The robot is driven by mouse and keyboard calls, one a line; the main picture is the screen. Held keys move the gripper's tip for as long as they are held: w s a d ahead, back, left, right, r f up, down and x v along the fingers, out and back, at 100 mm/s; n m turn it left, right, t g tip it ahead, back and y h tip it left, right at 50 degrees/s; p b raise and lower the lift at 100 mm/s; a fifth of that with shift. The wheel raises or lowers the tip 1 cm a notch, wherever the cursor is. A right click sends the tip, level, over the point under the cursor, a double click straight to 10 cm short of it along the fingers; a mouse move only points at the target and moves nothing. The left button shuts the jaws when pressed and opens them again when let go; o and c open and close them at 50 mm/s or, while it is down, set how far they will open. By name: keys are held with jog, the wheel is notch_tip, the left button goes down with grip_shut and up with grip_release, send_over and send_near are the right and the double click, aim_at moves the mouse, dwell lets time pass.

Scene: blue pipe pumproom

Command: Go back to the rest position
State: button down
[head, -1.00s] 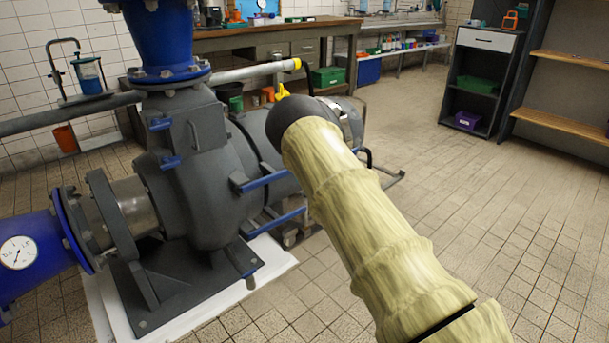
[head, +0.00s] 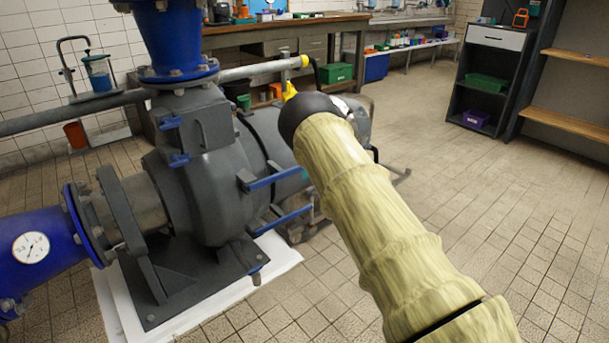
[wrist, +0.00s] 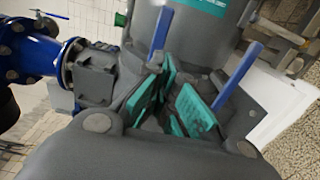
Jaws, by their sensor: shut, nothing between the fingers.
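My gripper (wrist: 172,100) shows in the wrist view, with teal-padded fingers, shut and empty. The grey pump body lies behind it there, with blue bars (wrist: 237,76) and a teal label (wrist: 200,5). In the head view my arm, in a pale yellow sleeve, reaches from the lower right up to the middle. Its dark far end lies in front of the right part of the pump (head: 205,190). My gripper is hidden there. Whether any finger touches the pump cannot be told.
A blue pipe with a gauge (head: 31,247) joins the pump at the left. The pump stands on a white base (head: 280,262). A wooden workbench (head: 285,30) is behind, and a dark shelf unit (head: 490,70) at the back right. The tiled floor at right is clear.

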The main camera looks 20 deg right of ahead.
jog(key=shift+f, duration=0.1)
jog(key=s+a+f+m+g+h, duration=0.2)
jog(key=s+a+f+m+g, duration=0.15)
jog(key=s+f, duration=0.35)
jog(key=s+a+f+m+g+h, duration=0.1)
jog(key=s+a+f+m+g, duration=0.1)
jog(key=s+f+m, duration=0.45)
jog(key=s+a+f+m+g+h, duration=0.2)
jog(key=s+a+f+m, duration=0.1)
jog(key=s+f, duration=0.5)
jog(key=s+a+f+m+g, duration=0.1)
jog(key=s+a+m+g, duration=0.2)
jog(key=s+a, duration=0.55)
jog(key=s+a+f+m+g+y, duration=0.1)
jog(key=s+a+f+m+g, duration=0.2)
jog(key=s, duration=1.1)
jog(key=s+a+m+g, duration=0.2)
jog(key=s+a+g, duration=0.25)
jog(key=s, duration=0.65)
notch_tip(320, 180, up, 30)
jog(key=p, duration=2.9)
jog(key=shift+w+f+p, duration=0.15)
jog(key=shift+f+p, duration=0.05)
jog(key=shift+p, duration=0.15)
jog(key=shift+a, duration=0.1)
